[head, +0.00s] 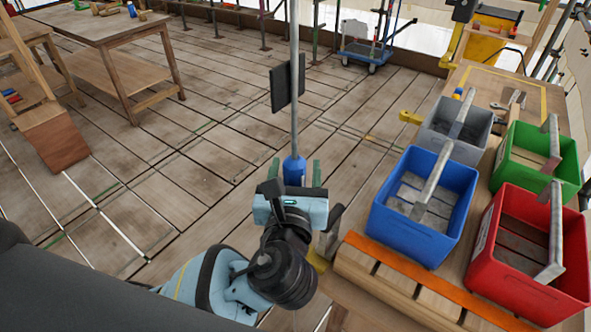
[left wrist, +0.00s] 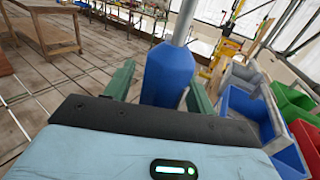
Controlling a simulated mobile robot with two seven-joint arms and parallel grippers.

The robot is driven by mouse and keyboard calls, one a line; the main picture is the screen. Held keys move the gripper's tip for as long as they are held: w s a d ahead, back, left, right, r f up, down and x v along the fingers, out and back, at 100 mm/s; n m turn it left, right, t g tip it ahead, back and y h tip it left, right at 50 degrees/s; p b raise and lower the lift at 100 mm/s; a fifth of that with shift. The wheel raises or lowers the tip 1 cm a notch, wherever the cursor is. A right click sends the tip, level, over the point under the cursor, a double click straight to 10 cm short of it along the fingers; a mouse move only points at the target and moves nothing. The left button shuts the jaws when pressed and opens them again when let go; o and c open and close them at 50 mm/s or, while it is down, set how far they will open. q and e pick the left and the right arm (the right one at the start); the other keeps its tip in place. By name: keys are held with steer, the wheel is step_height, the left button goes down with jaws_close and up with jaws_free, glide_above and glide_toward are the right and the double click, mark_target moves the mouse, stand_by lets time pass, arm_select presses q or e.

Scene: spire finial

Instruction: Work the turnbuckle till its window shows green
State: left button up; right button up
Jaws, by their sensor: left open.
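The turnbuckle (head: 294,170) is a blue body with a tapered top on an upright grey metal rod (head: 294,120). It also shows in the left wrist view (left wrist: 167,75). I see no window on the side facing me, and its lower part is hidden behind my gripper. My left gripper (head: 296,172) is open, with one green finger on each side of the blue body. In the left wrist view the fingers (left wrist: 160,90) stand apart from it, with a wider gap on the left. My right gripper is in neither view.
A dark flat panel (head: 287,83) stands at the rod above the turnbuckle. On the right, a bench holds grey (head: 440,137), blue (head: 380,205), green (head: 510,180) and red (head: 482,245) bins. A wooden table (head: 95,30) stands back left. The plank floor between is clear.

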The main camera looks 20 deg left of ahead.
arm_select(q)
steer(key=c, duration=1)
steer(key=shift+o, duration=0.2)
steer(key=shift+n+y, duration=0.3)
steer(key=shift+y, duration=0.2)
steer(key=n+g+y, duration=0.1)
steer(key=y, duration=0.1)
steer(key=n+g+y, duration=0.1)
steer(key=n+y, duration=0.1)
steer(key=shift+s+a+y, duration=0.15)
steer(key=shift+y, duration=0.15)
steer(key=shift+s+a+n+g+y, duration=0.1)
steer(key=shift+a+n+g+y, duration=0.05)
steer(key=shift+n+g+y, duration=0.9)
steer(key=shift+s+a+n+g+y, duration=0.1)
steer(key=shift+a+n+g+y, duration=0.05)
steer(key=shift+n+g+y, duration=0.9)
steer(key=shift+y, duration=0.3)
